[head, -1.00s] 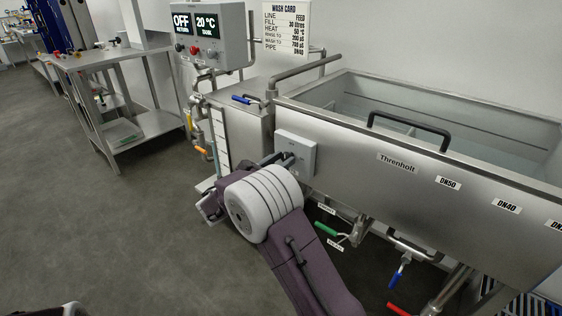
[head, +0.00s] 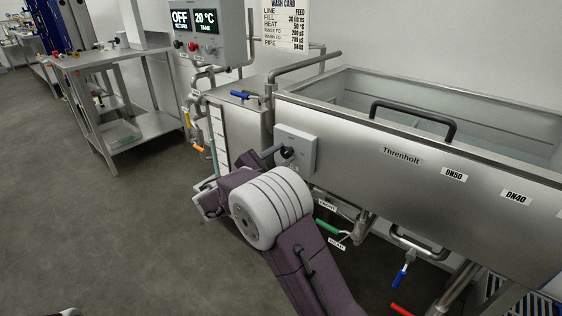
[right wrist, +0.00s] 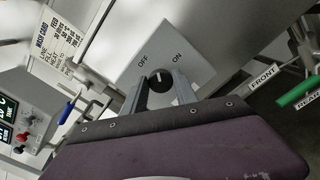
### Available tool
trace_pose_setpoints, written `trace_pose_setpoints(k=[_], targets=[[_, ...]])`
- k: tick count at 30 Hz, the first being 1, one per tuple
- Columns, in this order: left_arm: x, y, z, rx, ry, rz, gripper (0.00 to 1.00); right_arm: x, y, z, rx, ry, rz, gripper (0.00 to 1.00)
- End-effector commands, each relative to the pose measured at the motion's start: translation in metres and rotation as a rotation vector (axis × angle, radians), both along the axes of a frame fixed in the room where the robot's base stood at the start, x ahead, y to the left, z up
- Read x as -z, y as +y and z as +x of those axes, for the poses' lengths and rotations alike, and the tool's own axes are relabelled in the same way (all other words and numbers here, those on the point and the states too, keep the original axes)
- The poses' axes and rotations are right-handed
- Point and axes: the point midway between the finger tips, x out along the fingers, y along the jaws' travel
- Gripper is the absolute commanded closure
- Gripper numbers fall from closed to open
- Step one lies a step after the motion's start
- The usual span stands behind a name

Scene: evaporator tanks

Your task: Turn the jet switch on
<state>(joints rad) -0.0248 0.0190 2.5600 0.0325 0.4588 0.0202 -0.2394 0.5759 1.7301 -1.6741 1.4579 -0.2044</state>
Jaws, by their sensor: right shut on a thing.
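The jet switch is a grey box (head: 307,150) on the front of the steel tank, with a dark round knob (right wrist: 160,83). In the right wrist view, OFF is printed at the knob's upper left and ON at its upper right. The knob's pale mark points up between the two words. My right gripper (right wrist: 158,88) is shut on the knob, with one finger on each side. In the head view, my right gripper (head: 276,152) reaches the box from the left, and the wrist hides part of the tank's side. My left gripper is not in view.
The long open tank (head: 415,165) fills the right, with a black handle (head: 412,118) on its rim. Below it are a green-handled valve (head: 327,227) and a blue one (head: 400,278). A control box (head: 205,35) shows OFF and 20 °C. Floor at left is clear.

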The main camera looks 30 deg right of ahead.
Motion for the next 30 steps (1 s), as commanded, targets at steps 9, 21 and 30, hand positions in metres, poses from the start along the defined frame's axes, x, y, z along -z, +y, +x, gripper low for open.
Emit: trace_pose_setpoints(k=[9,21,30], targets=[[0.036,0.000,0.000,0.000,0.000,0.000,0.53,0.007,0.000,-0.001,-0.001,-0.277,0.115,1.00],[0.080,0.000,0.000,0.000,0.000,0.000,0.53,0.009,0.000,-0.001,0.000,-0.611,0.254,1.00],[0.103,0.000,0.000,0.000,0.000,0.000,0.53,0.007,0.000,-0.002,0.000,-0.788,0.327,1.00]])
